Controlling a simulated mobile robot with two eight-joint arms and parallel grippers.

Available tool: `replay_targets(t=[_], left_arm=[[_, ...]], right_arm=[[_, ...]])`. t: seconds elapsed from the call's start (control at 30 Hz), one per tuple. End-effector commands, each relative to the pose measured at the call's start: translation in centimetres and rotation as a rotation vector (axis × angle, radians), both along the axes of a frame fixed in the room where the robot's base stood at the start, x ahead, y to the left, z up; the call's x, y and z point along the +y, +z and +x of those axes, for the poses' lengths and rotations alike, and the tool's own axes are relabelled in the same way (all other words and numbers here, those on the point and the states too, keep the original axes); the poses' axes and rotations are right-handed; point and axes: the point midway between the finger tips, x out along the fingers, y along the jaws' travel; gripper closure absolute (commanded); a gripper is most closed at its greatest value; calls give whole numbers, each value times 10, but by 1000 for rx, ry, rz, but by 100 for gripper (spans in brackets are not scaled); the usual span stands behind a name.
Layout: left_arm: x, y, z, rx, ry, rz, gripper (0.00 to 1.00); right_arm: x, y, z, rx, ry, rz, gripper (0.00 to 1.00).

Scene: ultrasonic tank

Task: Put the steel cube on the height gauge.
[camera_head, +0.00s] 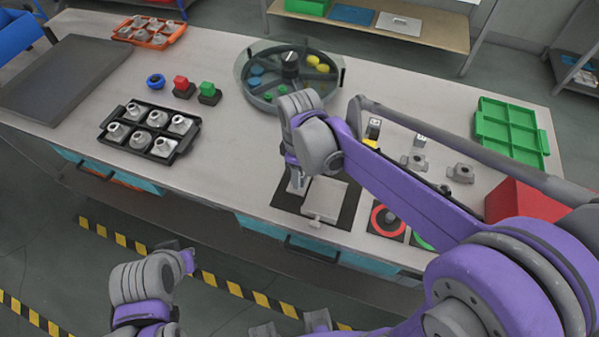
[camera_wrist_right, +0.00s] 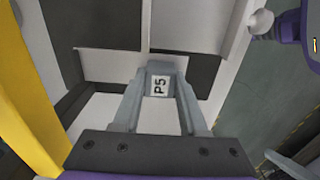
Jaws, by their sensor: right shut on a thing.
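My right gripper (camera_head: 297,186) points down over the left part of a black mat (camera_head: 287,199), beside a flat grey block with a front knob (camera_head: 324,195). In the right wrist view its fingers (camera_wrist_right: 160,85) are shut on a small grey block labelled P5 (camera_wrist_right: 159,86), which I take to be the steel cube. The block is hard to see in the head view. I cannot clearly pick out the height gauge; an upright with a yellow part (camera_head: 373,128) stands behind my right arm, partly hidden. My left arm is low at the left, off the bench; its fingers are not clear.
A round tray (camera_head: 248,92) with coloured pieces stands at the back. A black tray (camera_head: 128,143) of metal parts is left, a green tray (camera_head: 508,130) and red box (camera_head: 522,203) right. Red (camera_head: 387,222) and green ring pads lie near the front edge.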

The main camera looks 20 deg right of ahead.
Motion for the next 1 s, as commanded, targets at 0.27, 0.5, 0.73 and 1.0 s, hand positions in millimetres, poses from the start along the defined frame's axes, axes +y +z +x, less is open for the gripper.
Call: replay_targets(t=[0.27,0.5,0.73,1.0], left_arm=[[0,-3,-1,2,0,0,100],[0,-3,-1,2,0,0,100],[0,0,0,0,0,0,100],[0,4,2,-3,0,0,100]], right_arm=[[0,-3,0,0,0,0,53],[0,-3,0,0,0,0,28],[0,1,0,-1,0,-1,28],[0,43,0,-1,0,0,28]])
